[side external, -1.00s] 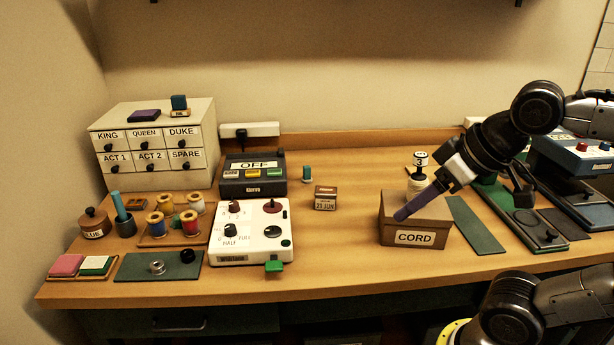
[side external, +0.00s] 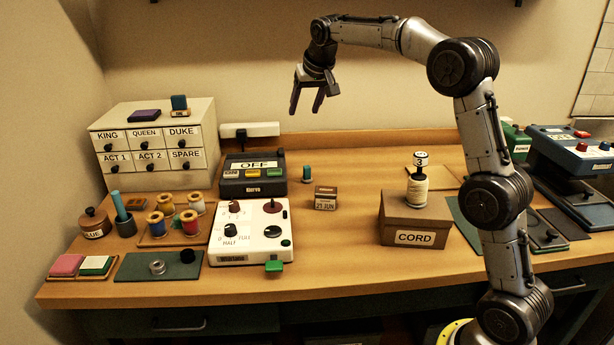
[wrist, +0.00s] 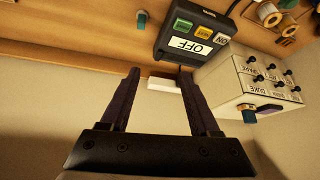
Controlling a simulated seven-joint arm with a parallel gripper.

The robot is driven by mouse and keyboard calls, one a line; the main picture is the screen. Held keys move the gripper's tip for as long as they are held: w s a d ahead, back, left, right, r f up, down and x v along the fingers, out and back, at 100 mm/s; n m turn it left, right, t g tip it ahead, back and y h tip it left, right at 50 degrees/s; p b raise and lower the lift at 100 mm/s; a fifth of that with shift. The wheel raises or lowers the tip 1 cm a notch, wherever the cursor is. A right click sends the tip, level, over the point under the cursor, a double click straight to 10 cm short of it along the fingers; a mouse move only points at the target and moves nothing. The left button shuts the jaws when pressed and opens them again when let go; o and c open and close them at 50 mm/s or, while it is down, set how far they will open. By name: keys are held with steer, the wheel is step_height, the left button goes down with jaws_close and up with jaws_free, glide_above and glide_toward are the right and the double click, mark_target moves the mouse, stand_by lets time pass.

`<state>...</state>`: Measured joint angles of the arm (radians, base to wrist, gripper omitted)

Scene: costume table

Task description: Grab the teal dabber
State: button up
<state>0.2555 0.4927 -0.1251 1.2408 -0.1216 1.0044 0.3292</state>
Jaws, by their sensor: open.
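A teal rod (side external: 120,205), which may be the dabber, stands tilted in a dark cup (side external: 126,228) beside the brown glue pot (side external: 95,223) at the left. A small teal-topped piece (side external: 307,173) stands alone at mid-table and also shows in the wrist view (wrist: 141,17). I cannot tell for certain which is the dabber. My gripper (side external: 305,110) is open and empty, fingers down, high above the back of the table. In the wrist view, the open fingers (wrist: 160,72) hold nothing.
The white drawer cabinet (side external: 151,176) stands at the back left. Spools (side external: 190,222), a white dial box (side external: 250,243) and the OFF box (side external: 253,187) crowd the left half. The CORD box (side external: 416,219) stands right of centre. Bare table lies around the small date cube (side external: 325,198).

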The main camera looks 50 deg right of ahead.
steer(key=w+d+f+g, duration=0.1)
steer(key=w+d+f, duration=0.25)
steer(key=f, duration=0.35)
steer(key=g, duration=0.1)
glide_toward(307, 167)
steer(key=shift+m, duration=0.4)
steer(key=x, duration=0.4)
steer(key=shift+f, duration=0.1)
steer(key=shift+x, duration=3.25)
steer(key=shift+c, duration=0.3)
jaws_close()
